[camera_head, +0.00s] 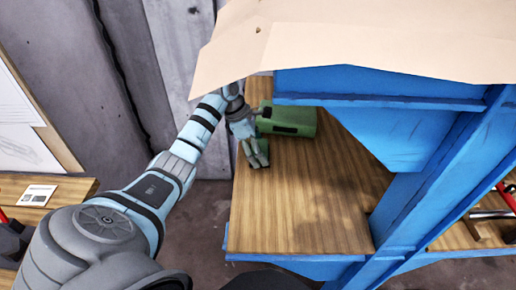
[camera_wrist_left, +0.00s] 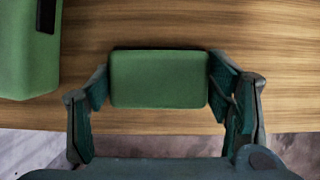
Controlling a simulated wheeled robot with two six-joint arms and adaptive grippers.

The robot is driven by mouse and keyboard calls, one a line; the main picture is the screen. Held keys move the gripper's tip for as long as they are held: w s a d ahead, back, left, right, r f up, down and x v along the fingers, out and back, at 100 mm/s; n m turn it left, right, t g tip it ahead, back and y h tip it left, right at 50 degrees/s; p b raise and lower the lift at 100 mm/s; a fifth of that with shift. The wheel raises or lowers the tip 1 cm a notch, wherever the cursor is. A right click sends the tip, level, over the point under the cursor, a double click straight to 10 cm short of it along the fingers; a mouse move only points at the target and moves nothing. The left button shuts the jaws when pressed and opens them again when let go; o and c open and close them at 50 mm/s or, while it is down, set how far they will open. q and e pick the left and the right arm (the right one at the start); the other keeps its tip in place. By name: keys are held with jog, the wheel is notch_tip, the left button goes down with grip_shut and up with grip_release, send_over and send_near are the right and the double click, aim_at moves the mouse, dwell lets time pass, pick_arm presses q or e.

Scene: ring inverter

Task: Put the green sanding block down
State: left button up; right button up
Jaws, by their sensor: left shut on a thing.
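In the head view the block is mostly hidden by the gripper. My right gripper is not in view.
A larger green case (camera_head: 290,118) stands beside the gripper, also at the left of the wrist view (camera_wrist_left: 28,50). Blue frame posts (camera_head: 415,190) and a beige top board (camera_head: 350,38) bound the shelf. The wood in front is clear.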

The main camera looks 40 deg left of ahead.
pick_arm(q)
jog(key=o, duration=1.2)
jog(key=shift+w+f, duration=0.1)
jog(key=shift+r, duration=0.2)
jog(key=p+v, duration=0.1)
jog(key=v, duration=1.1)
